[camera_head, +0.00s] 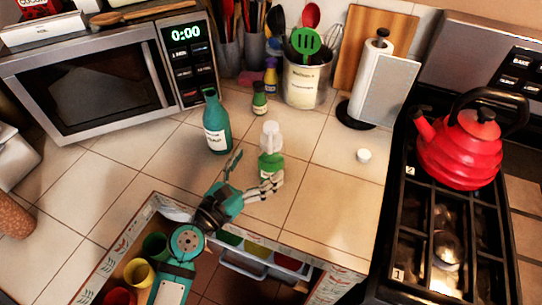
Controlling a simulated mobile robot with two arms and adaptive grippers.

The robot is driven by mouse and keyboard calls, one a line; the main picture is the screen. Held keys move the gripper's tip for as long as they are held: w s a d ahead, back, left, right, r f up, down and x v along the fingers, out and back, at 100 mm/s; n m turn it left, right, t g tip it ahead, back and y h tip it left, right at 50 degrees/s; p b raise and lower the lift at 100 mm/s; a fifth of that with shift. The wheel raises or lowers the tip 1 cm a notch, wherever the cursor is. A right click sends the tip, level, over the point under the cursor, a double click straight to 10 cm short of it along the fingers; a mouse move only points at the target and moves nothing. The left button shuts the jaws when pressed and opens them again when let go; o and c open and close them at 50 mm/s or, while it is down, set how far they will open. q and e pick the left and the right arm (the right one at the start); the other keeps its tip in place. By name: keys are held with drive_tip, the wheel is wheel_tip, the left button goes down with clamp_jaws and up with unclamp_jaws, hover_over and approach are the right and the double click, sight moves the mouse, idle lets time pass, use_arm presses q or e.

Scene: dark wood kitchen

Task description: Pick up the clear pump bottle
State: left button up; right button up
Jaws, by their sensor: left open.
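The clear pump bottle (271,138) stands upright on the tiled counter near the middle, with a pale see-through top and a green lower part. My left gripper (257,167) is open just in front of it, low over the counter. One finger is to the left of the bottle, apart from it. The other finger reaches across the front of its base and hides part of it. I cannot tell whether that finger touches the bottle. My right gripper is not in view.
A teal bottle (217,124) stands close on the left, and a small green jar (259,101) stands behind. A utensil crock (304,79) and paper towel holder (373,75) are at the back. A red kettle (459,150) sits on the stove. Counter to the right is mostly clear.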

sight(262, 165)
use_arm(q)
drive_tip(key=x, duration=0.4)
drive_tip(key=shift+w+d+f+p, duration=0.1)
drive_tip(key=shift+d+f+p, duration=0.15)
drive_tip(key=shift+f+p, duration=0.05)
drive_tip(key=shift+w+d, duration=0.25)
drive_tip(key=shift+w, duration=0.05)
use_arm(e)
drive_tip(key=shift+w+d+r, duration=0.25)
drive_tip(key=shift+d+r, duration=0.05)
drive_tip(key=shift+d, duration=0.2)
use_arm(q)
drive_tip(key=c, duration=1.4)
drive_tip(key=shift+c, duration=0.2)
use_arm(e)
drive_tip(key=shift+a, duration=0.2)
